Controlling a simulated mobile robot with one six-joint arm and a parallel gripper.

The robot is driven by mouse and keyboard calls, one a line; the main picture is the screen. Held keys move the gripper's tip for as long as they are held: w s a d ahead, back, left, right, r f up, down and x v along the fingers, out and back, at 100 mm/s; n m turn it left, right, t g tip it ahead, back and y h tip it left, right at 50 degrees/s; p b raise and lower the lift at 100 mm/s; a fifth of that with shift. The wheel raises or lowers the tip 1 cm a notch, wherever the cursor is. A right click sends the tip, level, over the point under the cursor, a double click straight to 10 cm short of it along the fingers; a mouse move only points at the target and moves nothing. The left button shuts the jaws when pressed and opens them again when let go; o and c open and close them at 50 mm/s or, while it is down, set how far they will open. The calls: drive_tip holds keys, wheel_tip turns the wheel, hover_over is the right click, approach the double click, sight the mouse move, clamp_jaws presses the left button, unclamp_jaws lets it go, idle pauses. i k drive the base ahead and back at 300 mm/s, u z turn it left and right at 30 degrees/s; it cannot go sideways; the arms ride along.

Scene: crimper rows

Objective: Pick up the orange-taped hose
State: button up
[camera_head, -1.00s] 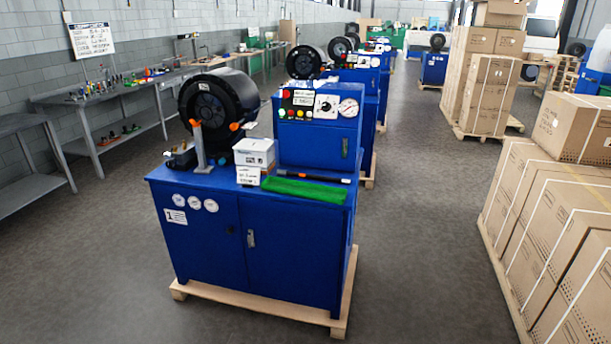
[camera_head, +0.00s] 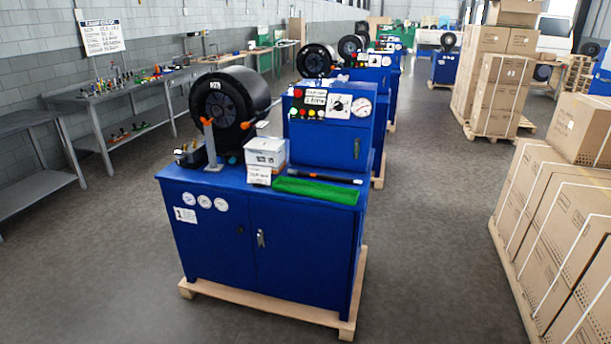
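A thin dark hose (camera_head: 325,175) lies on the blue top of the nearest crimper machine (camera_head: 210,240), along the back edge of a green mat (camera_head: 315,190). It seems to have a small orange band and a pale right end, but it is too small to be sure. Its left end is partly hidden by the white boxes. My gripper is not in view.
Cartons (camera_head: 550,210) stand right; floor in front is clear.

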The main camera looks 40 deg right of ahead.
sight(293, 172)
drive_tip(key=u, duration=0.05)
drive_tip(key=i, duration=1)
drive_tip(key=z, duration=0.05)
